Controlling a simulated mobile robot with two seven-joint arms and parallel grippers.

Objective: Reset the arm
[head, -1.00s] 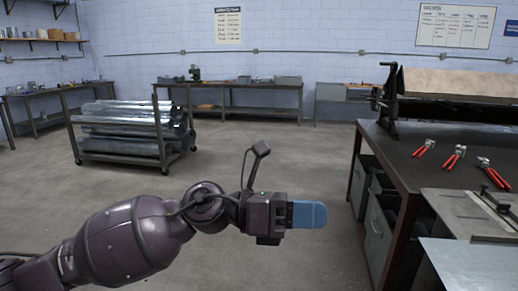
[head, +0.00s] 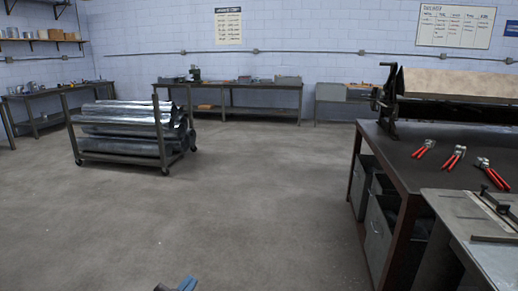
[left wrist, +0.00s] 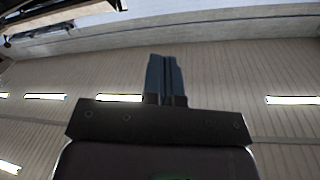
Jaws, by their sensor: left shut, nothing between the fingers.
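My left gripper (head: 178,285) shows only as blue fingertips at the bottom edge of the head view. The rest of my left arm is out of that view. In the left wrist view the left gripper (left wrist: 165,75) points up the picture with its two fingers together and nothing between them. Behind it are a ceiling and strip lights. My right gripper is not in view.
A dark workbench (head: 400,180) stands at the right with red-handled pliers (head: 455,157) and a bending machine (head: 440,105). A cart (head: 120,158) with metal ducts stands at the left. The floor (head: 240,210) between is clear.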

